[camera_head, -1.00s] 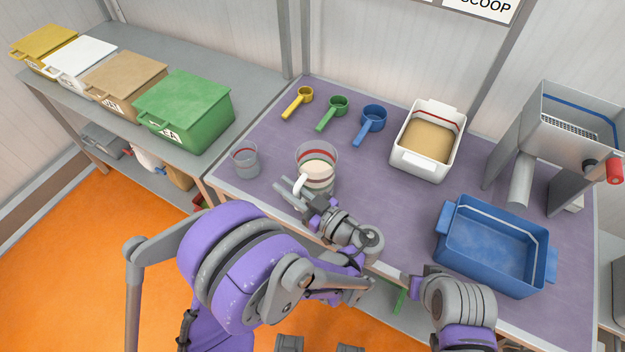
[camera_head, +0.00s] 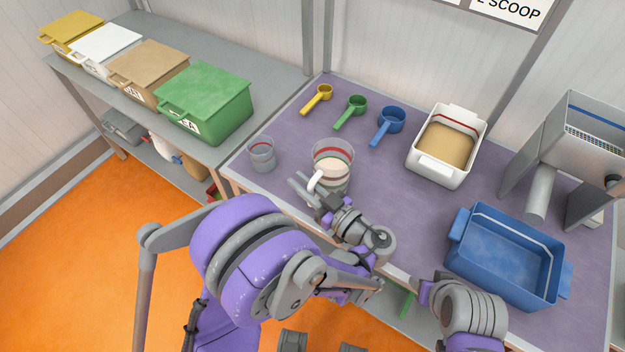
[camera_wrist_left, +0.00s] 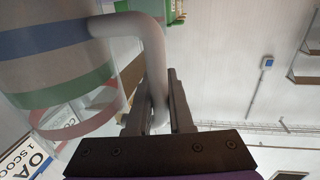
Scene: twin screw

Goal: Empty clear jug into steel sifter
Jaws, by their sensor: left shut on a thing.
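The clear jug (camera_head: 333,158) stands upright near the front left of the purple table, with coloured bands and a pale fill inside. Its white handle (camera_head: 315,181) faces my left gripper (camera_head: 309,192). In the left wrist view, the handle (camera_wrist_left: 151,50) runs down between the fingers of my left gripper (camera_wrist_left: 160,100), which is shut on it. The banded jug wall (camera_wrist_left: 60,65) fills the left of that view. The steel sifter (camera_head: 590,130) stands at the table's right end, cut off by the picture edge. My right gripper's fingers do not show.
A blue tub (camera_head: 510,255) stands before the sifter. A white tub (camera_head: 447,145) of tan powder is behind it. Yellow (camera_head: 318,98), green (camera_head: 350,111) and blue (camera_head: 388,125) scoops lie at the back. A small clear cup (camera_head: 261,154) is left of the jug.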

